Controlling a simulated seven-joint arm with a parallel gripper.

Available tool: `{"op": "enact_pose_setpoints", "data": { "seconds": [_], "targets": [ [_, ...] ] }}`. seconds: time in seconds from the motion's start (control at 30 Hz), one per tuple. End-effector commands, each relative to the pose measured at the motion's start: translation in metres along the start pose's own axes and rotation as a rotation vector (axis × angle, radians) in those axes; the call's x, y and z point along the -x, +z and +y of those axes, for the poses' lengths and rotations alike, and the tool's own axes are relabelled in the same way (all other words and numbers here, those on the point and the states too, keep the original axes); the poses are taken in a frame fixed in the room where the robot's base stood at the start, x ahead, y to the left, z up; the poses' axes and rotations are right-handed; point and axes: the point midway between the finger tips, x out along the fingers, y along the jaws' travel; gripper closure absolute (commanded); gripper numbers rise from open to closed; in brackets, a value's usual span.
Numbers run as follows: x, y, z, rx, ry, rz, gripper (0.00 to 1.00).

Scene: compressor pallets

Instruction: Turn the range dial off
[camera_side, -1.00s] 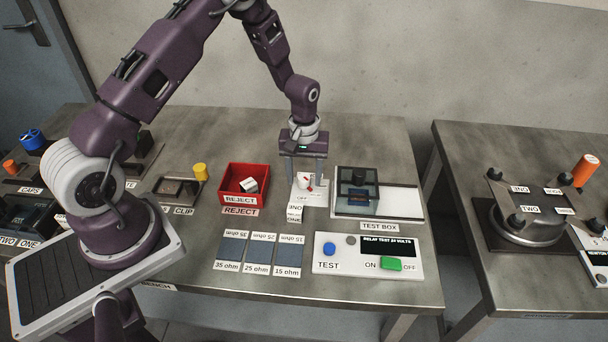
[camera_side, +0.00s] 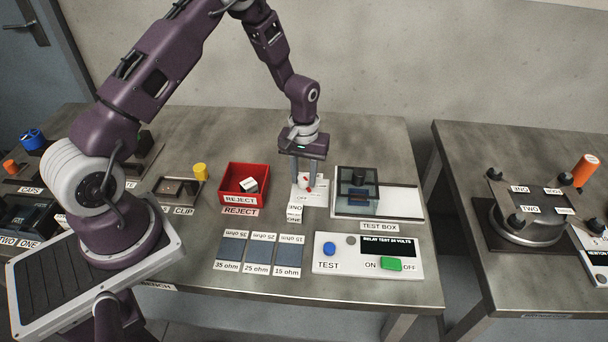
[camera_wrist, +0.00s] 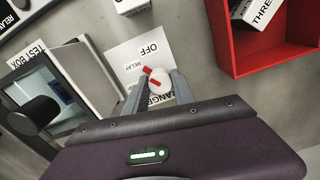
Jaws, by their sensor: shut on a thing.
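The range dial (camera_wrist: 161,87) is a white round knob with a red mark, on a white plate (camera_wrist: 125,52) printed OFF, RELAY and RANGE. In the wrist view its red pointer aims up-left, toward the area between RELAY and OFF; I cannot tell that it lines up with either. The dial also shows in the side view (camera_side: 304,181). My gripper (camera_side: 304,186) is down over the plate and shut on the dial, one finger on each side. The wrist view also shows my gripper (camera_wrist: 157,88); the dial's near side is partly hidden there.
A red reject bin (camera_side: 233,202) holding a white block stands left of the dial. The test box (camera_side: 352,208) stands close on the right. The test panel (camera_side: 345,268) and several dark pads lie in front. A small white labelled block (camera_side: 295,212) sits just before the plate.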

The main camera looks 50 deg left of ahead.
Motion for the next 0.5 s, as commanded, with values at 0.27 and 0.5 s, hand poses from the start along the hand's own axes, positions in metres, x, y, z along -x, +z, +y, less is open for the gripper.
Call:
{"op": "enact_pose_setpoints", "data": {
  "seconds": [0.27, 0.5],
  "targets": [
    [0.0004, 0.0, -0.0001, -0.235, 0.001, 0.0, 1.0],
    [0.0004, -0.0001, -0.0004, -0.423, 0.0, -0.001, 1.0]
  ]
}}
